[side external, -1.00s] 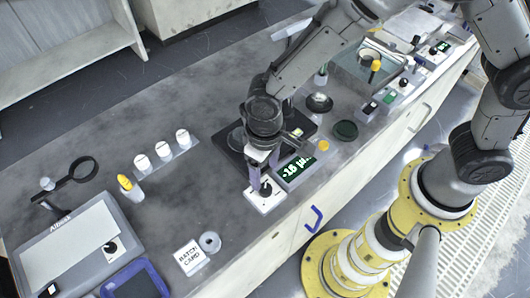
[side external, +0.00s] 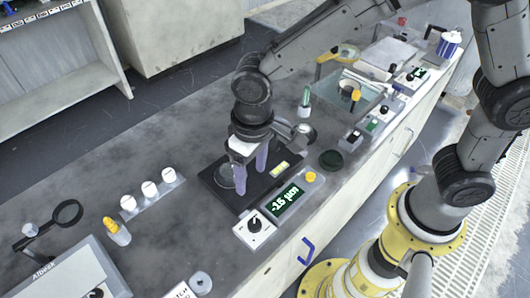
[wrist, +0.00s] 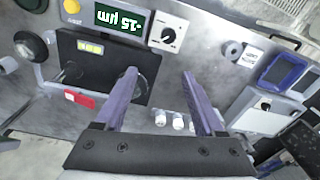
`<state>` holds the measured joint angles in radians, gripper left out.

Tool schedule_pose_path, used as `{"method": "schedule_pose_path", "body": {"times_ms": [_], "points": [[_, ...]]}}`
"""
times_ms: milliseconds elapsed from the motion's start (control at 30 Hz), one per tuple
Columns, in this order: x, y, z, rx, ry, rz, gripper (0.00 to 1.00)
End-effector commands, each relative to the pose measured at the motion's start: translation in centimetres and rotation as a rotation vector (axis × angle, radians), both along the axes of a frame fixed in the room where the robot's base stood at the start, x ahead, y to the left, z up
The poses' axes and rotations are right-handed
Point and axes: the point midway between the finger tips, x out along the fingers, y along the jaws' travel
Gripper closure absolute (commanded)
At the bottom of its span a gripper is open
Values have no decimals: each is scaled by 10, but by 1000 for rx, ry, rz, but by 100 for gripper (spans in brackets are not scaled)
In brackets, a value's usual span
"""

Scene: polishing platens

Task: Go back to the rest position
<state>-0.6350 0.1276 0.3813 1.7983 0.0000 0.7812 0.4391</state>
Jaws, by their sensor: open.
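My gripper (side external: 248,172) is open and empty, with its two purple fingers pointing down above the black plate (side external: 213,183) of the measuring device. In the wrist view the purple fingers (wrist: 162,100) stand wide apart with nothing between them. The device's display (side external: 286,201) reads -15 µm, and its white box with a black knob (side external: 255,222) sits at the counter's front edge, apart from the fingers. The display (wrist: 121,20) and the knob (wrist: 168,34) also show in the wrist view. A round disc on the plate is partly hidden behind the fingers.
A magnifier (side external: 67,213) lies at far left. Counter between bottles and plate is clear.

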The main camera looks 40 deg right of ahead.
Motion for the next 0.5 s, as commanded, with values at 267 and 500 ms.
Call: {"method": "schedule_pose_path", "body": {"times_ms": [267,500], "points": [[8,-112,116,119,-235,-244,29],[-59,-197,164,119,-415,-343,29]]}}
